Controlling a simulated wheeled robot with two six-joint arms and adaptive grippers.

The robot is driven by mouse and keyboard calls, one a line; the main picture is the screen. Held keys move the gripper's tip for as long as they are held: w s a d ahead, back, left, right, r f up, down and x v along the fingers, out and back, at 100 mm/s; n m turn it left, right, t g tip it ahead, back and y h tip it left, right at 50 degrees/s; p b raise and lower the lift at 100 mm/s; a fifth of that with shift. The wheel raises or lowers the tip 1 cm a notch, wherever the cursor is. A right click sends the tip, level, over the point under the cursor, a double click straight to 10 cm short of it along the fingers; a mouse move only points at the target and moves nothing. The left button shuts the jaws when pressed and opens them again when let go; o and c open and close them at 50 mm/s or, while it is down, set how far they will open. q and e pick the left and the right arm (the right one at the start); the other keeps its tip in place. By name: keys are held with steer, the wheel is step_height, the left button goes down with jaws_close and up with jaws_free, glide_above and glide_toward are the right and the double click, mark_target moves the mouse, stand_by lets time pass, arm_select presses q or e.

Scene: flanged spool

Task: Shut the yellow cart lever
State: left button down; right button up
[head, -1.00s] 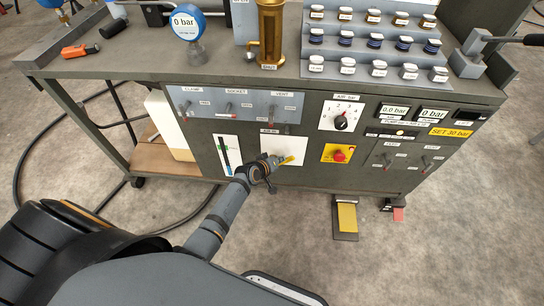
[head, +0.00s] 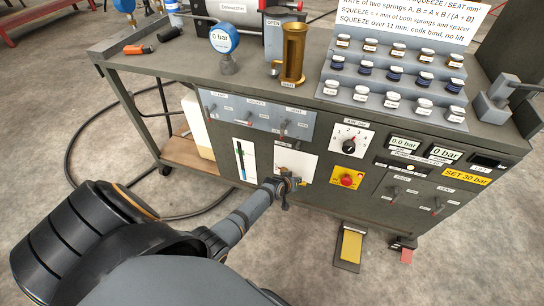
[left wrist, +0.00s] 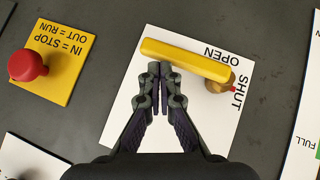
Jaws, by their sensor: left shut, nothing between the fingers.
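The yellow lever (left wrist: 186,60) is a bar on a brass pivot (left wrist: 217,82), mounted on a white plate (left wrist: 128,115) marked OPEN and SHUT. In the left wrist view the lever lies alongside the word OPEN; SHUT is at the pivot's side. My left gripper (left wrist: 160,70) is shut and empty, its tips right beside the lever's long edge, near its free end. Whether they touch it I cannot tell. In the head view the left gripper (head: 287,184) is at the lower part of the white plate (head: 301,159) and hides most of the lever. My right gripper is not in view.
A red stop button (left wrist: 27,65) on a yellow plate sits beside the lever plate. The cart's front (head: 330,190) also carries a dial (head: 350,141) and small toggle levers. Its top (head: 180,66) holds a brass cylinder (head: 291,52), a gauge and racks of jars. A yellow pedal (head: 350,245) is on the floor.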

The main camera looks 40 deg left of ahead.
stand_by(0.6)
arm_select(q)
steer(key=s+d+r+p, duration=0.2)
steer(key=s+r+p, duration=0.4)
steer(key=r, duration=0.5)
steer(key=shift+s+p, duration=0.4)
steer(key=shift+p, duration=0.65)
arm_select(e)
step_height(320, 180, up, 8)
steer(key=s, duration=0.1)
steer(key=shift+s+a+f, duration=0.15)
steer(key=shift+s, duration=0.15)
